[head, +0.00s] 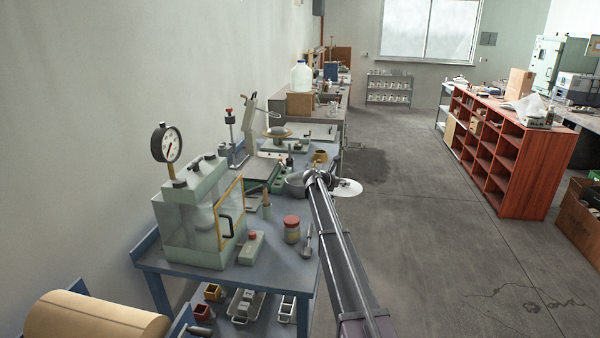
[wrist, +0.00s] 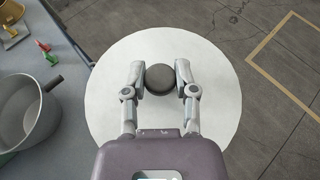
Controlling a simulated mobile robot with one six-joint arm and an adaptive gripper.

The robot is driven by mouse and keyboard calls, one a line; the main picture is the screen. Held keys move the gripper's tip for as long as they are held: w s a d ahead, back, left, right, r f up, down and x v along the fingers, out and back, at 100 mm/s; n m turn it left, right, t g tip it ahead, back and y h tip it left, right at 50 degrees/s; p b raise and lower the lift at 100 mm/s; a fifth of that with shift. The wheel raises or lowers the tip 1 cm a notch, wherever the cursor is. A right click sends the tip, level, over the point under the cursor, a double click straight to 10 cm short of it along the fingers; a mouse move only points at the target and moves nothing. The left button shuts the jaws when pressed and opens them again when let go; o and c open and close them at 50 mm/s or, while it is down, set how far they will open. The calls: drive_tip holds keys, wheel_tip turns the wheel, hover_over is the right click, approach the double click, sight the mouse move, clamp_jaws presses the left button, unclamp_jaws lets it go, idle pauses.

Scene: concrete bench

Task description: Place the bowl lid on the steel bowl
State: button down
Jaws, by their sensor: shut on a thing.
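The bowl lid (wrist: 110,75) is a flat white disc with a dark round knob (wrist: 160,78). My gripper (wrist: 160,80) is shut on the knob, one finger on each side. In the head view the lid (head: 349,188) hangs past the right edge of the blue bench, over the floor, with my gripper (head: 322,180) partly hidden by my arm. The steel bowl (wrist: 27,110) is left of the lid in the wrist view, on the bench, open at the top with a dark handle. In the head view the bowl (head: 296,186) is just left of my gripper, partly covered.
A red shelf unit (head: 510,165) stands right, across clear floor.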

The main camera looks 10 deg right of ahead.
drive_tip(key=shift+r+p, duration=1.5)
drive_tip(key=shift+r, duration=0.55)
drive_tip(key=shift+s, duration=0.1)
